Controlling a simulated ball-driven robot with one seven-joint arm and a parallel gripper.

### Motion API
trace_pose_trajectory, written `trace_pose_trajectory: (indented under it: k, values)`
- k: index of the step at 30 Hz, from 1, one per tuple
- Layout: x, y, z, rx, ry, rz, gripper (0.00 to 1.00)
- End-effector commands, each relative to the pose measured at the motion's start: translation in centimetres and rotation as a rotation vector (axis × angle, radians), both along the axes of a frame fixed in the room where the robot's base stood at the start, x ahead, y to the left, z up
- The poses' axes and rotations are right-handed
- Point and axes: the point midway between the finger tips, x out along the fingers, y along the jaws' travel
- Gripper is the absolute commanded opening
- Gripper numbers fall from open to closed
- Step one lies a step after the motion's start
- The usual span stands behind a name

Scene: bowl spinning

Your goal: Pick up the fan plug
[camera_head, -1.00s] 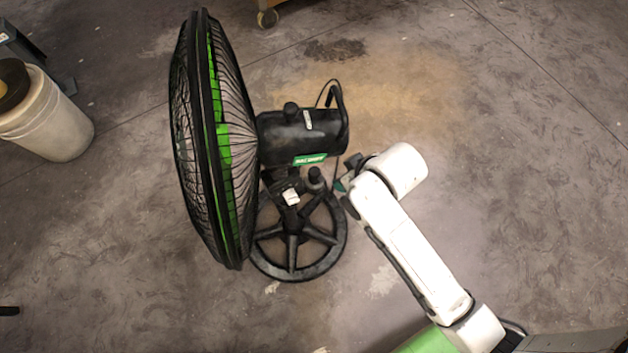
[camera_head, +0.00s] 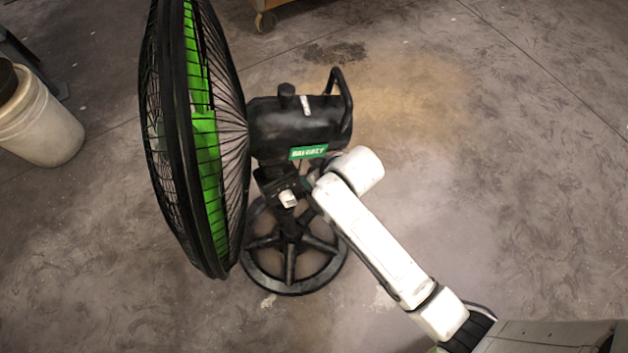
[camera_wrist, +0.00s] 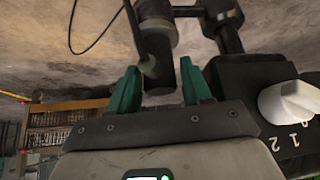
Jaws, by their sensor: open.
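The fan (camera_head: 195,135) stands on the floor, with its black motor housing (camera_head: 300,125) and round spoked base (camera_head: 300,283). My gripper (camera_wrist: 160,88) has two teal fingers that are apart. A dark grey cylindrical part (camera_wrist: 157,65) lies between the fingers in the wrist view, with room on both sides. A thin dark cord (camera_wrist: 90,48) loops beside it; I cannot tell whether this part is the plug. In the head view my gripper is mostly hidden by my arm beside the fan's post. No plug can be clearly made out there.
The fan's control box (camera_wrist: 240,75) with a white knob (camera_wrist: 292,102) is close to the right finger. A white bucket (camera_head: 38,122) stands at the left. A wheeled cart (camera_head: 268,18) is at the top. The floor on the right is clear.

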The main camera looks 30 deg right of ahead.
Motion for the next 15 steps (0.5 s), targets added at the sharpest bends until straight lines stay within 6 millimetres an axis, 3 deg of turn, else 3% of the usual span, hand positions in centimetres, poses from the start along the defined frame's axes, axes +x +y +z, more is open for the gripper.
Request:
trace_pose_trajectory:
  k: [9,15]
  values:
    - [0.25,0.05,-0.4,-0.001,0.0,0.001,0.48]
    - [0.24,0.05,-0.39,-0.001,0.001,0.001,0.28]
